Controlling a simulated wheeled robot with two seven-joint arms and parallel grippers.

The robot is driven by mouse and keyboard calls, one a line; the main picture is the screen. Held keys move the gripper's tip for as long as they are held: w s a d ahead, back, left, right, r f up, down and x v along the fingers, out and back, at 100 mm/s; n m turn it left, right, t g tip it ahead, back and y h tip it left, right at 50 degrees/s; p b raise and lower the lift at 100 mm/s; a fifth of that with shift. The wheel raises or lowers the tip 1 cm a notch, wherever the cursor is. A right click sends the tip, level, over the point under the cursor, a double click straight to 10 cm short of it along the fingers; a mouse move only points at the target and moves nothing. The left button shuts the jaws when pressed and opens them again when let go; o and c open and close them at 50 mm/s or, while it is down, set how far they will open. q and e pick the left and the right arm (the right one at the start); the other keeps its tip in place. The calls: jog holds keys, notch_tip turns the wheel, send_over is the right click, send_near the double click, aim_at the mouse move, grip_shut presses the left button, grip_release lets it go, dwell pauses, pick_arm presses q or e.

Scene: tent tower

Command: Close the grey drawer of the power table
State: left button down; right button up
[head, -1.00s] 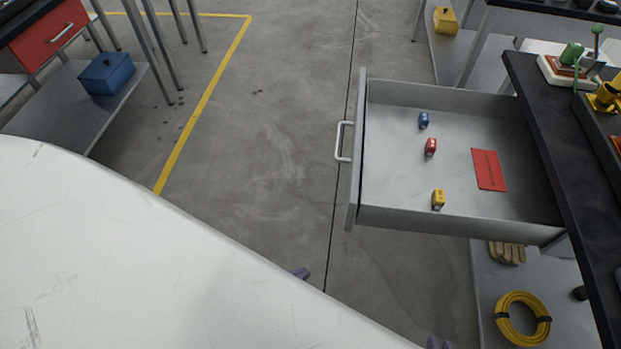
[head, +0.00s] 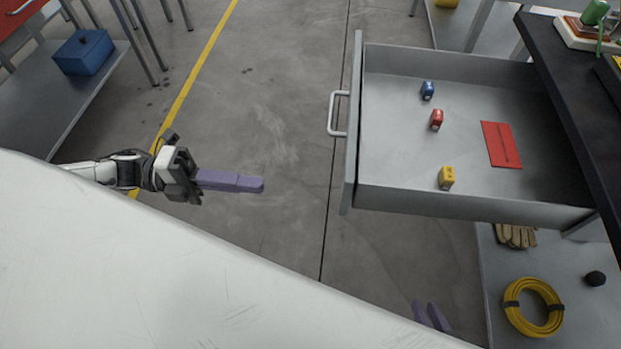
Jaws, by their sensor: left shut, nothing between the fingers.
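The grey drawer (head: 460,201) of the power table (head: 560,85) is pulled far out to the left. Its front panel with a bar handle (head: 334,114) faces left. My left gripper (head: 258,185) has purple fingers pressed together and points right, with nothing in it. It is left of and a little lower in the picture than the handle, clear of the drawer front. My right gripper (head: 431,316) shows only its purple fingertips at the bottom edge, below the drawer in the picture. They are apart with no object seen between them; the rest is hidden behind my white body.
In the drawer lie a blue (head: 427,90), a red (head: 437,120) and a yellow (head: 446,178) small block and a red flat piece (head: 502,144). Gloves (head: 516,236) and a yellow cable coil (head: 533,307) lie on the shelf below. Clear floor lies left of the drawer.

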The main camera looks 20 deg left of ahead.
pick_arm(q)
jog(key=p+x, duration=0.1)
jog(key=x, duration=1.2)
jog(key=shift+d, duration=0.4)
jog(key=shift+r, duration=0.1)
